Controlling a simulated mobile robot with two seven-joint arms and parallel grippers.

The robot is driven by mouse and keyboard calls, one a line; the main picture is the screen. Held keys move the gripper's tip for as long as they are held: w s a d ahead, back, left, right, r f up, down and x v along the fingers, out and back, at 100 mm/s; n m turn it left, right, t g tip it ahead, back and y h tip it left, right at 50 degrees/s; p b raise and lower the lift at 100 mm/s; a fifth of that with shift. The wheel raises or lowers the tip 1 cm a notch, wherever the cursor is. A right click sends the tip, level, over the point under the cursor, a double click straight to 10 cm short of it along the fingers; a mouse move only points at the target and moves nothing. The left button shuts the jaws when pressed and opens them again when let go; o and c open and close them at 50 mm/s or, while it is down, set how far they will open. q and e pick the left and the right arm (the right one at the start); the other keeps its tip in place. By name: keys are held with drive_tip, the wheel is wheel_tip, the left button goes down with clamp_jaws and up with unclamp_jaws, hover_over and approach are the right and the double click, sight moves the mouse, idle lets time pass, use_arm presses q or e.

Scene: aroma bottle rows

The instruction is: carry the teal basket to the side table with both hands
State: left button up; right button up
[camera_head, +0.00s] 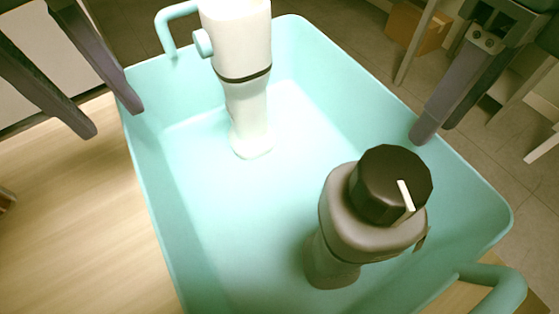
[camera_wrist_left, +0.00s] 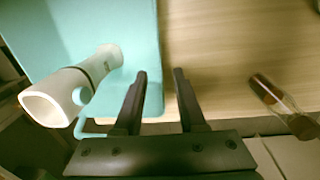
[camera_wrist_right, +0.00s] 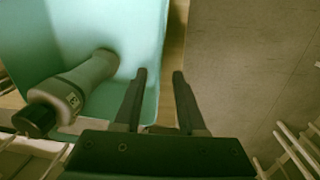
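The teal basket (camera_head: 330,50) stands on a light wooden table, with a handle (camera_head: 168,25) at the far end and another (camera_head: 495,288) at the near right. Inside it stand a white bottle (camera_head: 247,100) and a grey bottle with a dark cap (camera_head: 345,225). My left gripper (camera_head: 114,120) is open at the left wall; in the left wrist view its fingers (camera_wrist_left: 159,72) lie either side of the wall's line. My right gripper (camera_head: 437,132) is open at the right wall; its fingers (camera_wrist_right: 159,73) also flank the wall. I cannot tell whether they touch it.
An orange-brown box (camera_head: 418,28) and white furniture legs (camera_head: 542,145) show at the right above the tiled floor. I cannot pick out the side table for certain.

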sight(150, 160)
use_arm(q)
drive_tip(key=f, duration=0.9)
drive_tip(key=shift+w+d+f, duration=0.2)
drive_tip(key=shift+d+f, duration=0.05)
drive_tip(key=shift+d, duration=0.15)
use_arm(e)
drive_tip(key=f, duration=0.9)
drive_tip(key=shift+s+a+f, duration=0.2)
drive_tip(key=shift+s+a, duration=0.05)
drive_tip(key=shift+a, duration=0.15)
use_arm(q)
clamp_jaws()
use_arm(e)
clamp_jaws()
use_arm(q)
drive_tip(key=shift+r, duration=0.1)
use_arm(e)
drive_tip(key=shift+r, duration=0.1)
